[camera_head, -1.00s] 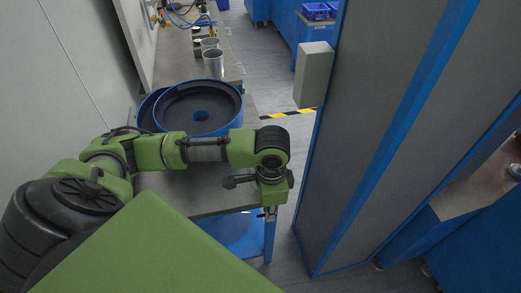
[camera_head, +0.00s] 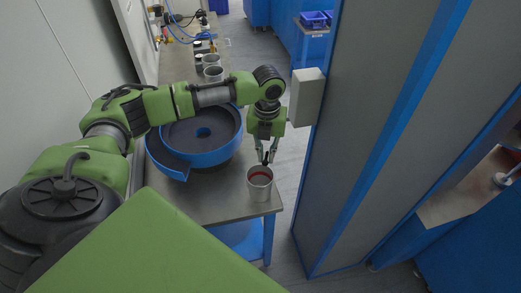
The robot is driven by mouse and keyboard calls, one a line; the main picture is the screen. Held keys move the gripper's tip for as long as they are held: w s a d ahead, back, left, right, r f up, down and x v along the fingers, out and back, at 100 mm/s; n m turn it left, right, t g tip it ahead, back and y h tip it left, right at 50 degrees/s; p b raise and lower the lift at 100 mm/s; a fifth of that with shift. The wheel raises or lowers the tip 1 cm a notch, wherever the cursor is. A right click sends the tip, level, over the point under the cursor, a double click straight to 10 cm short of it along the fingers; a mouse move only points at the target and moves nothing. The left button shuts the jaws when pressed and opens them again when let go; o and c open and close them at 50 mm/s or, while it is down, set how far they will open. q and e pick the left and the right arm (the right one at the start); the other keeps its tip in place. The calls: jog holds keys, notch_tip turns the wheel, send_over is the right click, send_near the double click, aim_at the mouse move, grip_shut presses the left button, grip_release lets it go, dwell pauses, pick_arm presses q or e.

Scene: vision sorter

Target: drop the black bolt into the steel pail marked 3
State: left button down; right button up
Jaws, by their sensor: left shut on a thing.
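My left gripper (camera_head: 266,152) points down just above a steel pail (camera_head: 259,190) at the front right corner of the workbench. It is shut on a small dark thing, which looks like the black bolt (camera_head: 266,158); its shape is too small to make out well. The fingertips are over the far side of the pail's rim. The pail stands upright and shows red inside. No number can be read on it. Two more steel pails (camera_head: 213,74) stand farther back on the bench. My right gripper is out of view.
A blue-rimmed round feeder bowl (camera_head: 201,157) sits on the workbench (camera_head: 228,203), left of the near pail. A tall grey cabinet (camera_head: 370,110) with a grey box (camera_head: 306,97) on its side stands close on the right. Blue hoses lie at the back.

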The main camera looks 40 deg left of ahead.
pick_arm(q)
jog(key=shift+w+a+r+m, duration=0.35)
jog(key=shift+a+r+m, duration=0.05)
jog(key=shift+m, duration=0.2)
jog(key=shift+f, duration=0.15)
jog(key=shift+f+b, duration=0.6)
jog(key=shift+b, duration=0.1)
notch_tip(320, 180, down, 4)
jog(key=b, duration=0.5)
jog(key=shift+f, duration=0.25)
jog(key=c, duration=2.1)
grip_release()
jog(key=shift+o, duration=0.7)
